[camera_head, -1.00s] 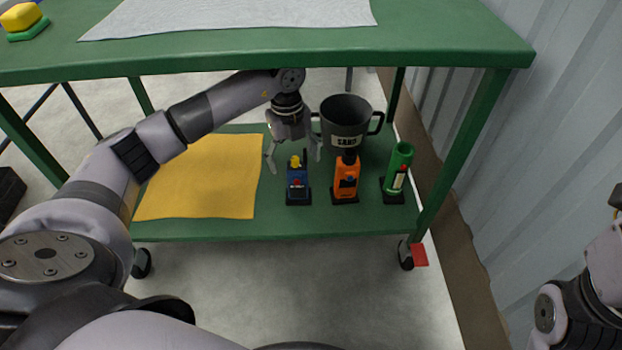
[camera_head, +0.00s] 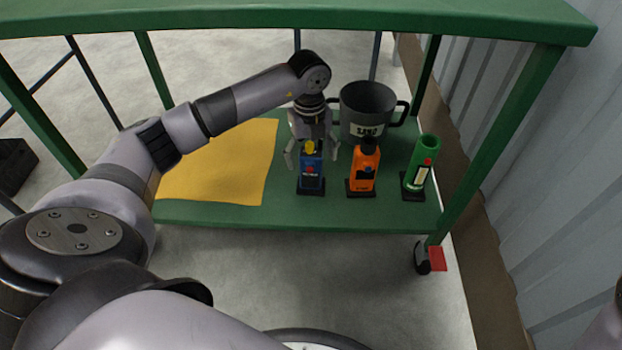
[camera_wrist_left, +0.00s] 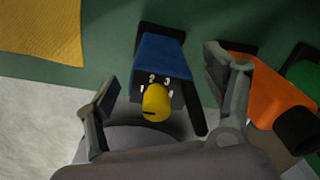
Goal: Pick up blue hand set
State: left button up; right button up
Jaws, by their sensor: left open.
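The blue hand set (camera_head: 311,174) stands upright on a dark base on the lower green shelf, with a yellow knob on top. In the left wrist view the blue hand set (camera_wrist_left: 162,58) shows from above, its yellow knob towards me, between the two fingers. My left gripper (camera_head: 311,158) is open just above and around the top of the hand set. Its fingers in the wrist view (camera_wrist_left: 165,100) stand apart on either side, with gaps to the blue body. I see no grip on it. My right gripper is out of view.
An orange unit (camera_head: 363,170) stands close to the right of the hand set, then a green tube (camera_head: 421,165). A dark labelled bucket (camera_head: 368,105) stands behind. A yellow cloth (camera_head: 222,165) lies flat on the left. The green table top (camera_head: 300,18) overhangs the shelf.

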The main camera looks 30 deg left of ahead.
pick_arm(q)
jog(key=shift+c, duration=0.5)
grip_shut()
dwell(0.5)
